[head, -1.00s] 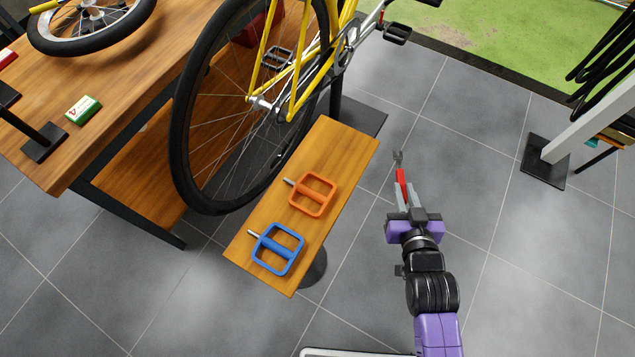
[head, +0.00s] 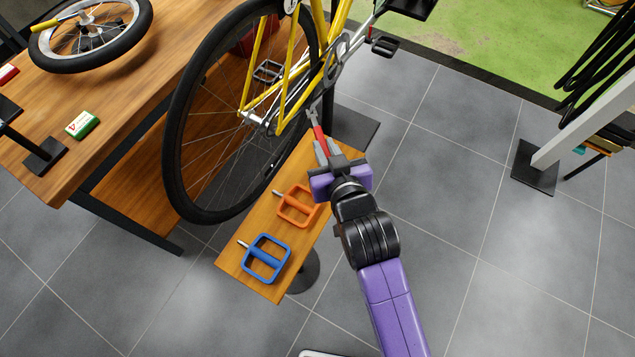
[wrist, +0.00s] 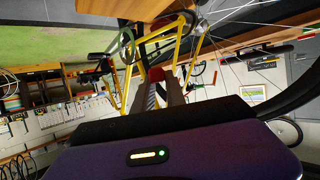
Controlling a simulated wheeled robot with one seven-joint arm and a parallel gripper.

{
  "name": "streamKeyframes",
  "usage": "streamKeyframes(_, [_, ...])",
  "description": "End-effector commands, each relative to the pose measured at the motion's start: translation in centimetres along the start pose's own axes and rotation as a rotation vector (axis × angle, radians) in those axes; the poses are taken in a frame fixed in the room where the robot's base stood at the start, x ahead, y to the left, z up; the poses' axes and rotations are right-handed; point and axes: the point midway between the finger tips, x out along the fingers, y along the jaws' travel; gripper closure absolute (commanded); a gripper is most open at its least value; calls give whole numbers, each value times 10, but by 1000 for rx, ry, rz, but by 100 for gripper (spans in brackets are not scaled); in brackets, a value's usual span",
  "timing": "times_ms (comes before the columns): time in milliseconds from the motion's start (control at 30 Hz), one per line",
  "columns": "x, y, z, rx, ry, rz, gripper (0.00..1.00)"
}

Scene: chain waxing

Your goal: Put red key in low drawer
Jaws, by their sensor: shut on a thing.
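A red key, a wrench-like tool with a red handle and grey open jaw (head: 319,132), is in my gripper (head: 322,152) in the head view. My gripper is shut on its red handle, with the grey jaw pointing away from me. The tool is over the far end of the small wooden stand, close to the bicycle's rear wheel and crank. In the wrist view, the red handle (wrist: 156,75) shows between the fingers, partly hidden by them. No drawer can be made out clearly in either view.
The small wooden stand (head: 240,262) holds an orange pedal (head: 298,206) and a blue pedal (head: 264,259). A yellow bicycle (head: 282,95) stands behind it. A workbench (head: 60,180) with a wheel and a green-white box (head: 82,125) is at left.

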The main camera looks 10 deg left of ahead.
Motion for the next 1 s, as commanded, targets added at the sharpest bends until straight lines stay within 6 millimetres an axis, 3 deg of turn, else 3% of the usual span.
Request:
streamKeyframes(200, [21,0,52,-1,-4,0,100])
streamKeyframes(400, [36,0,87,-1,0,1,100])
streamKeyframes(833, [54,0,129,0,0,1,100])
streamKeyframes(1000, [56,0,134,1,2,0,100])
